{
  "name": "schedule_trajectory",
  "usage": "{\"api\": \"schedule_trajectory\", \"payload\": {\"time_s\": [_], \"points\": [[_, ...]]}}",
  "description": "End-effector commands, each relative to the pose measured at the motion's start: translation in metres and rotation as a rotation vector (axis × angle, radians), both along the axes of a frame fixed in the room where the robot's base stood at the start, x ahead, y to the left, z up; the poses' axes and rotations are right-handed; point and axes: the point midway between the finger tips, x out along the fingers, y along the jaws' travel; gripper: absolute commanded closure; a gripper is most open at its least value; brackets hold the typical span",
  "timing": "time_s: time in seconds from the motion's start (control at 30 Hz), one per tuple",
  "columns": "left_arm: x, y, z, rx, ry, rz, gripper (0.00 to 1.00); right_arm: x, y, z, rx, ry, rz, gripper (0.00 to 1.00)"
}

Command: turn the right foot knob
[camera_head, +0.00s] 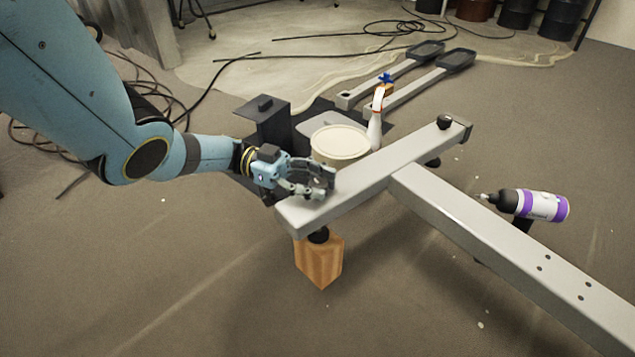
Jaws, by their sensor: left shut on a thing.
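A grey metal frame (470,225) has a crossbar (375,172) at its end, which lies slanted across the middle of the view. A black foot knob (444,122) stands on top of the crossbar near its far right end. My left gripper (322,183) is at the top of the crossbar's near left end, with its fingers shut on the knob there. The fingers hide most of that knob. A black foot (318,236) sits under this end, on a wooden block (320,262). My right gripper is not in view.
Behind the crossbar stand a round cream tub (340,144), a white spray bottle (376,120) and a dark box (268,122). Two grey pedal arms (415,82) lie farther back. Cables lie on the floor.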

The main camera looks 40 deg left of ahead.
Motion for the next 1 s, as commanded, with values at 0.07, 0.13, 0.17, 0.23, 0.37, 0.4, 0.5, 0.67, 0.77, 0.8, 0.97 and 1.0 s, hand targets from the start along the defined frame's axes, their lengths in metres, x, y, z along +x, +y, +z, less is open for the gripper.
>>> {"api": "schedule_trajectory", "payload": {"time_s": [0.07, 0.13, 0.17, 0.23, 0.37, 0.4, 0.5, 0.67, 0.77, 0.8, 0.97, 1.0], "points": [[-0.002, 0.000, -0.001, 0.001, 0.003, -0.002, 0.99, 0.000, 0.000, 0.000, 0.000, 0.001, 0.000, 0.60], [-0.002, 0.000, -0.001, 0.001, 0.003, -0.002, 0.99, 0.000, 0.000, 0.000, 0.000, 0.001, 0.000, 0.60], [-0.002, 0.000, -0.001, 0.001, 0.003, -0.002, 0.99, 0.000, 0.000, 0.000, 0.000, 0.001, 0.000, 0.60], [-0.002, 0.000, -0.001, 0.001, 0.003, -0.002, 0.99, 0.000, 0.000, 0.000, 0.000, 0.001, 0.000, 0.60], [-0.001, 0.000, -0.001, 0.001, 0.002, -0.001, 0.53, 0.000, 0.000, 0.000, 0.000, 0.001, 0.000, 0.60], [-0.001, 0.000, -0.001, 0.001, 0.002, -0.001, 0.47, 0.000, 0.000, 0.000, 0.000, 0.001, 0.000, 0.60], [-0.001, 0.000, -0.001, 0.001, 0.001, -0.001, 0.40, 0.000, 0.000, 0.000, 0.000, 0.001, 0.000, 0.60], [0.000, 0.000, 0.000, 0.000, 0.000, 0.000, 0.40, 0.000, 0.000, 0.000, 0.000, 0.001, 0.000, 0.60], [0.000, 0.000, 0.001, 0.000, -0.001, 0.000, 0.40, 0.001, 0.000, 0.000, 0.002, 0.000, -0.002, 0.60], [0.000, 0.000, 0.001, 0.001, -0.002, 0.000, 0.40, 0.001, 0.000, 0.000, 0.002, 0.000, -0.002, 0.60], [0.000, 0.001, 0.011, 0.005, -0.004, 0.000, 0.40, 0.000, 0.000, 0.000, 0.002, 0.000, -0.002, 0.60], [-0.001, 0.001, 0.015, 0.006, -0.003, -0.001, 0.40, 0.000, 0.000, 0.000, 0.001, 0.001, -0.002, 0.60]]}}
